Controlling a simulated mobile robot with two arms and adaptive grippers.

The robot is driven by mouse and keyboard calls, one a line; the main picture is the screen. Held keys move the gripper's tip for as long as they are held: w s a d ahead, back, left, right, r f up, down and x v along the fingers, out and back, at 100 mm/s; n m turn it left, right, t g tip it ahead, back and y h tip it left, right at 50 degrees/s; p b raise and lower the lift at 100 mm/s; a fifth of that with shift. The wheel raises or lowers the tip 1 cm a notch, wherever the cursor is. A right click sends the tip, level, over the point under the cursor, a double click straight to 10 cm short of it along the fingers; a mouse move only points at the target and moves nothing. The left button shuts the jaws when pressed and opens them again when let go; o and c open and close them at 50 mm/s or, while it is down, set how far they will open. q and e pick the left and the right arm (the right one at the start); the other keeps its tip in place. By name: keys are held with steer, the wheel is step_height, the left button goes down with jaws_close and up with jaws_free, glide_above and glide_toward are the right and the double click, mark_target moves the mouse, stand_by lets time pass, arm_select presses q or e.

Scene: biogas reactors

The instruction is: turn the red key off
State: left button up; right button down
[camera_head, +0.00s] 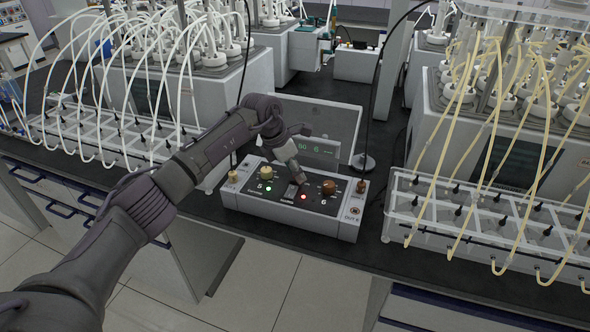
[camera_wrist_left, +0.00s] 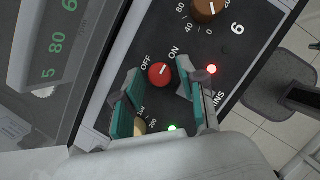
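The red key (camera_wrist_left: 160,75) is a round red knob on the dark control panel, between the OFF and ON labels in the left wrist view. Its white mark seems to point toward ON. My left gripper (camera_wrist_left: 160,101) is open; its teal-padded fingers lie on either side of the key in that view, with nothing held. I cannot tell whether they touch the panel. In the head view the left gripper (camera_head: 297,179) is over the middle of the white control box (camera_head: 290,213) and hides the key. My right gripper is not in view.
A brown knob (camera_head: 329,187) and a beige knob (camera_head: 267,173) flank the gripper. A red light (camera_head: 303,197) and a green light (camera_head: 267,188) are lit. A display (camera_head: 318,152) stands behind. Tubed reactor racks (camera_head: 480,222) stand at both sides.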

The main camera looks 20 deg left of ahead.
arm_select(q)
jaws_close()
